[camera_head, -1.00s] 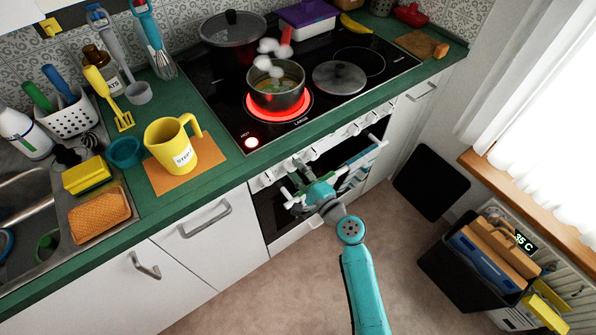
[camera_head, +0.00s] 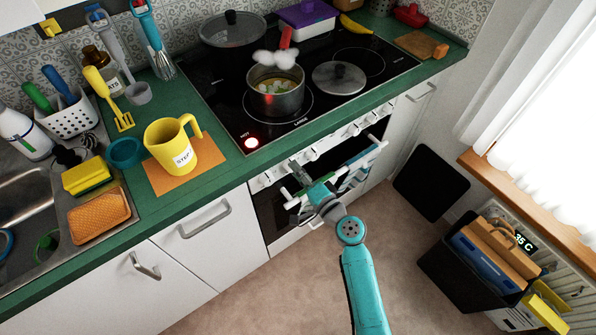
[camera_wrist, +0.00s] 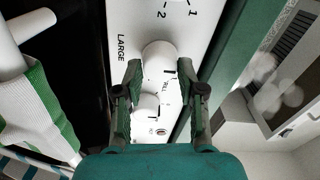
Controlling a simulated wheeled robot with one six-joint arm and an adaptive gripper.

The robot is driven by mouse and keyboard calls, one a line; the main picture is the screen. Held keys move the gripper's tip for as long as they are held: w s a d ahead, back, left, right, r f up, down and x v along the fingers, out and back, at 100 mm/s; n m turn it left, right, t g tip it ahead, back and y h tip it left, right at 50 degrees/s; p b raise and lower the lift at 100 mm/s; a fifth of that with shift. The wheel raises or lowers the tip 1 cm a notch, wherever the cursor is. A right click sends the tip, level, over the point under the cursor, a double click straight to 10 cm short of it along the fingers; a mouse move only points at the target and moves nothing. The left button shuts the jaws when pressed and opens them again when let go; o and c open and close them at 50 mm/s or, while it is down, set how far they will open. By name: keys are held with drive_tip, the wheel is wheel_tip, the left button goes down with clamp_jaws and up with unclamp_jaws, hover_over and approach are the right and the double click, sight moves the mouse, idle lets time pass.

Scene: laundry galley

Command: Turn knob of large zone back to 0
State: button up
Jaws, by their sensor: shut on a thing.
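In the wrist view the white knob (camera_wrist: 158,58) sits on the white control panel, next to the printed word LARGE. My gripper (camera_wrist: 158,78) has one dark finger on each side of this knob and is shut on it. I cannot read clearly which mark the knob points to. In the head view my gripper (camera_head: 298,170) is at the oven's front panel, below the hob, and hides the knob. A steaming pot (camera_head: 275,98) of food stands on the large zone (camera_head: 302,112), which is dark. A red HOT light (camera_head: 251,142) shows on the hob.
More white knobs (camera_head: 356,130) line the panel to the right. A towel hangs on the oven handle (camera_head: 376,148) close under my arm. The floor (camera_head: 290,290) in front is clear.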

idle(0.4)
drive_tip(key=o, duration=1.1)
drive_tip(key=v, duration=1.2)
